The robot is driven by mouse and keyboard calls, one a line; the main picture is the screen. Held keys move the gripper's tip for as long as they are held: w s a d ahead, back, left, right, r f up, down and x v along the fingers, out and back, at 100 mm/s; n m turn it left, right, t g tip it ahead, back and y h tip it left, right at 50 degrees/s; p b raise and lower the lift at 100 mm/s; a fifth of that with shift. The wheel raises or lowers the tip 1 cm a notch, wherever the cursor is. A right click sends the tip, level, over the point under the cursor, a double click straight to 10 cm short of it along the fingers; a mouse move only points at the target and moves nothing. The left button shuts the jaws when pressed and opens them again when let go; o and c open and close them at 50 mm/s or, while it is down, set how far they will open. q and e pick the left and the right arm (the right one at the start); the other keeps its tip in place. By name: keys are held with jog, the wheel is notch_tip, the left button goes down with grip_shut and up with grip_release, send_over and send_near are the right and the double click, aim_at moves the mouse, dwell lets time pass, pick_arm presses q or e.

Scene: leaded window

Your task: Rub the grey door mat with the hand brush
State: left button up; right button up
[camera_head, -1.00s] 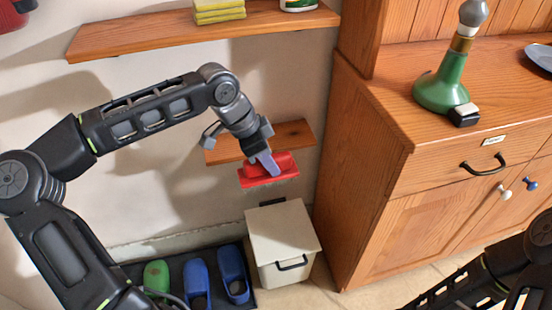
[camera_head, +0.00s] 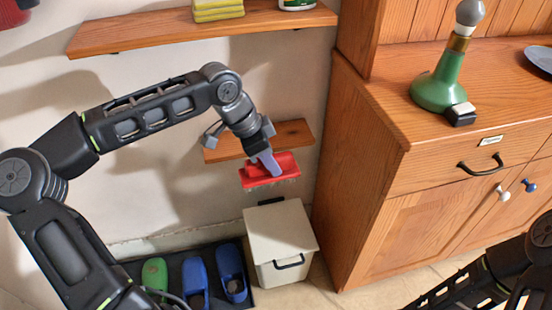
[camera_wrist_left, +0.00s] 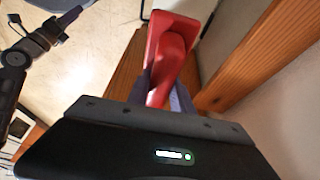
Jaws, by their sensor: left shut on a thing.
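My left gripper (camera_head: 267,158) is shut on the handle of a red hand brush (camera_head: 286,166) and holds it in the air, in front of a low wooden shelf and above a cream bin. Pale bristles show along the brush's lower edge. In the left wrist view the red brush (camera_wrist_left: 172,45) sticks out from between the pale fingers of my left gripper (camera_wrist_left: 162,97). I cannot make out a grey door mat in these views. My right arm enters at the lower right, with its gripper out of view.
The cream lidded bin (camera_head: 279,236) stands on the floor below the brush. Left of it, a dark tray (camera_head: 188,258) holds blue and green slippers. A wooden cabinet (camera_head: 350,170) rises on the right, with a green lamp (camera_head: 440,88) on top. A shelf (camera_head: 150,36) runs above my arm.

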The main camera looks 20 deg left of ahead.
pick_arm(q)
jog(key=shift+d, duration=0.1)
grip_shut()
jog(key=shift+w+a+r, duration=0.2)
jog(key=shift+a+r, duration=0.1)
jog(key=shift+r, duration=0.1)
jog(key=a+r+n+t+y, duration=0.15)
jog(key=a+r+n, duration=0.3)
jog(key=r, duration=0.45)
jog(key=w+d+f+n+y, duration=0.2)
jog(key=w+d+f+n, duration=0.3)
jog(key=d+f+n, duration=0.1)
jog(key=shift+d+f, duration=0.15)
jog(key=shift+f, duration=0.7)
jog(key=shift+s, duration=0.1)
